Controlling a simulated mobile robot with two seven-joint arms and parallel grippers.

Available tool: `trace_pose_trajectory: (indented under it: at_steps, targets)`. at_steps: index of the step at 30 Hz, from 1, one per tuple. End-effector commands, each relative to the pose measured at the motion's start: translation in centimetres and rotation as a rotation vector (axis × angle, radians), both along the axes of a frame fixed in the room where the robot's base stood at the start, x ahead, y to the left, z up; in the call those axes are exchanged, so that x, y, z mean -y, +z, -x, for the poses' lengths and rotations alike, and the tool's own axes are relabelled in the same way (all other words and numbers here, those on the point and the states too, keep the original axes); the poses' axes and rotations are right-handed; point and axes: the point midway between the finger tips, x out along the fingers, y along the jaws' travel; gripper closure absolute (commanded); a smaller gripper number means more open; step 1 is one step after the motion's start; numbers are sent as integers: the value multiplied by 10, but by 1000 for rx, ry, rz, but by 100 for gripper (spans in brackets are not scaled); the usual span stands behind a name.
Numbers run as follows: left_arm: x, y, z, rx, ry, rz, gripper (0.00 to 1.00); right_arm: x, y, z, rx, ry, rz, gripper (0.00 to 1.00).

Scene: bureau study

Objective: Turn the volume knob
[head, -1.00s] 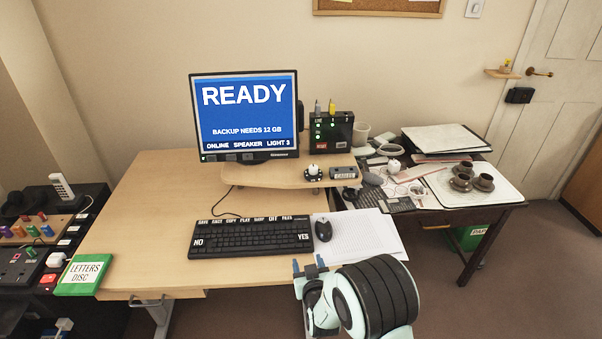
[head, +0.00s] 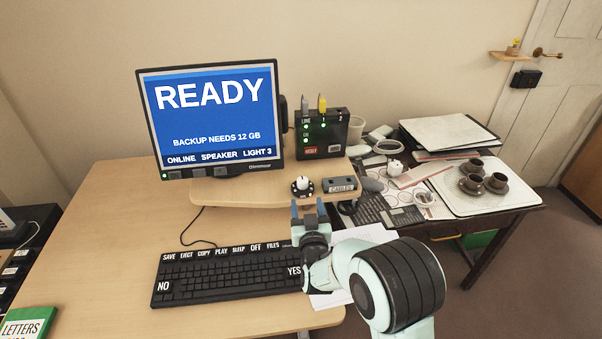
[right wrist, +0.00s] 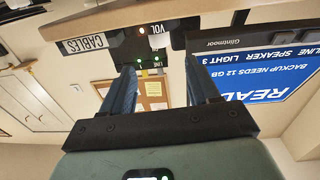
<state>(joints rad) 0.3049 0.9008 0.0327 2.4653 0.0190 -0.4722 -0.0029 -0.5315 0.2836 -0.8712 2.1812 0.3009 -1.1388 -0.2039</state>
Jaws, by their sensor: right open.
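The white volume knob (head: 303,183) sits on a small round black base on the pale wood shelf in front of the monitor, in the head view. My right gripper (head: 307,208) is open and empty, just in front of and below the knob, its blue fingers pointing toward it. The gripper and knob look apart. In the right wrist view, which is upside down, the open fingers (right wrist: 162,88) frame a gap, and a black surface with a VOL label (right wrist: 157,36) lies beyond them. My left gripper is out of view.
Behind are the monitor (head: 210,115) and a black box with green lights (head: 322,135). The keyboard (head: 225,276) lies below the shelf. A cluttered side table (head: 490,213) is at the right.

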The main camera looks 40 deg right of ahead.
Motion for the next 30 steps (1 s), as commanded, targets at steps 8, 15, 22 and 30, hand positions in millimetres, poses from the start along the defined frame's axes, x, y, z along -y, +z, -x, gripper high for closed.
trace_pose_trajectory:
  at_steps: [8,15,22,30]
  targets:
    - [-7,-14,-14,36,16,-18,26,27,-2,-39,0,0,6,39]
    - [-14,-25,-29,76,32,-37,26,54,-2,-77,-1,-1,4,39]
    - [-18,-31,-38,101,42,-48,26,69,-1,-100,-2,0,2,39]
    - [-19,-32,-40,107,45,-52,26,73,0,-106,-1,1,-1,39]
